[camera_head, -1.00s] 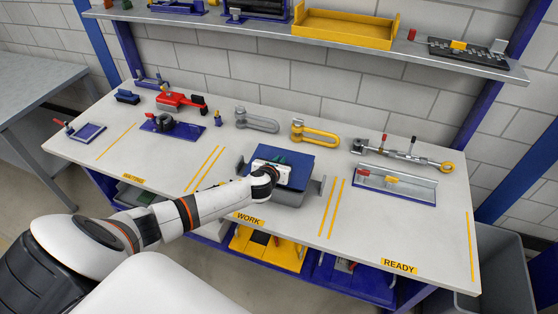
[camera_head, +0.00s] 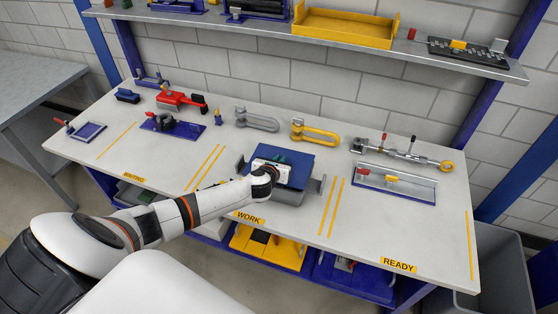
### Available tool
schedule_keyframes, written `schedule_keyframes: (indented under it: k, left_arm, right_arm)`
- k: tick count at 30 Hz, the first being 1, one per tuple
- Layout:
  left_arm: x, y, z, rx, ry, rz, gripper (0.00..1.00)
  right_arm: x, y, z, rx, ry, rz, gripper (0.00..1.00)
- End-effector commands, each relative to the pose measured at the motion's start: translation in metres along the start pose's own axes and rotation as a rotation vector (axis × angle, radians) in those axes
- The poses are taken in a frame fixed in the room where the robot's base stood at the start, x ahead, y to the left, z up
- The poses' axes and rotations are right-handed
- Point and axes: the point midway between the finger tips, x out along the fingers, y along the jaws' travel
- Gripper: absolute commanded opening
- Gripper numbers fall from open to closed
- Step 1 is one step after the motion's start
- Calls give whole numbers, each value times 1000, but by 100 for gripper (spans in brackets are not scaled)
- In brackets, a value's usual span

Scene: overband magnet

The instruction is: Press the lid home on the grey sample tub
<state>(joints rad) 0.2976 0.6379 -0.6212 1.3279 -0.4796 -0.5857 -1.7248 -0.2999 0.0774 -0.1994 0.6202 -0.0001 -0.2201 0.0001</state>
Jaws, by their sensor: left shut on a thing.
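The grey sample tub (camera_head: 289,195) stands in the WORK area of the bench, with its grey side showing at the front. A blue lid (camera_head: 298,156) lies over its top; I cannot tell whether its edge is fully seated. My left gripper (camera_head: 277,163) is over the lid's left half, pointing down at a dark green part on it. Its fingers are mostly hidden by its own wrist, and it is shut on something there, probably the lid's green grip. My right gripper is out of view.
Grey brackets stand at both sides of the tub. Grey (camera_head: 257,121) and yellow (camera_head: 315,133) shackles lie behind it. A red tool (camera_head: 181,101) lies back left. The READY front is clear.

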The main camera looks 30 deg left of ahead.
Motion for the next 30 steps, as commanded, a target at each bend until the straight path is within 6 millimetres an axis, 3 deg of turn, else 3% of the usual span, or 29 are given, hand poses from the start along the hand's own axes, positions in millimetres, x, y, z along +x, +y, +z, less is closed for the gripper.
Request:
schedule_keyframes:
  k: [30]
  left_arm:
    - [0,0,-1,1,1,0,0]
  right_arm:
    - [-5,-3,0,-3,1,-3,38]
